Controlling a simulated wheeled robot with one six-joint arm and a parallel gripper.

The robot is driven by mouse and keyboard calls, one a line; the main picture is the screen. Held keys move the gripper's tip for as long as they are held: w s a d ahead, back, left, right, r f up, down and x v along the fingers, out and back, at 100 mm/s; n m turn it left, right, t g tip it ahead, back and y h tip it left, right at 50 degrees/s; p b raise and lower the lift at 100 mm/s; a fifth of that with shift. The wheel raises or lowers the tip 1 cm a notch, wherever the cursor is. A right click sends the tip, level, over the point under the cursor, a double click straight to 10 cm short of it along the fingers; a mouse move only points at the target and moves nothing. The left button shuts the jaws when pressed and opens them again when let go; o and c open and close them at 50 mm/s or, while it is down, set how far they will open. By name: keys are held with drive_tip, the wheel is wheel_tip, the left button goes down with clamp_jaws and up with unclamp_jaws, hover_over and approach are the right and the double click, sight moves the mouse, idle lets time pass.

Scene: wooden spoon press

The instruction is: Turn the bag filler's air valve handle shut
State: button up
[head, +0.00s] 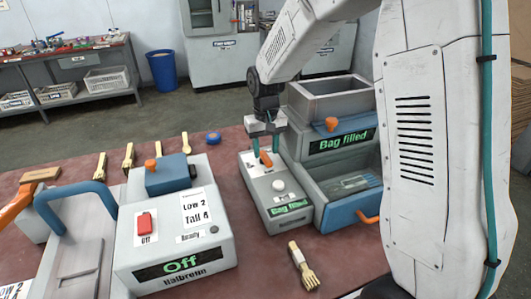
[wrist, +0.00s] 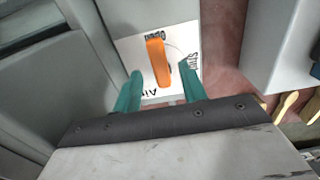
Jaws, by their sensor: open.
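The air valve handle is a small orange lever (head: 265,159) on top of the narrow grey control box (head: 279,196) beside the bag filler (head: 328,113). In the wrist view the orange handle (wrist: 158,62) lies on a white label, its far end at the word "Open". The word "Shut" is to the right of it. My gripper (head: 266,142) is above the handle, pointing down. In the wrist view its teal fingers (wrist: 160,82) are apart, one on each side of the handle's line, with visible gaps. Whether the fingertips reach down to its height I cannot tell.
The control box and bag filler both show "Bag filled". A blue drawer (head: 340,204) with an orange handle is right of the box. A grey machine reading "Off" (head: 180,230) stands left. A wooden fork (head: 303,266) lies in front; more wooden cutlery lies behind.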

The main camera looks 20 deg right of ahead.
drive_tip(key=shift+f, duration=1)
clamp_jaws()
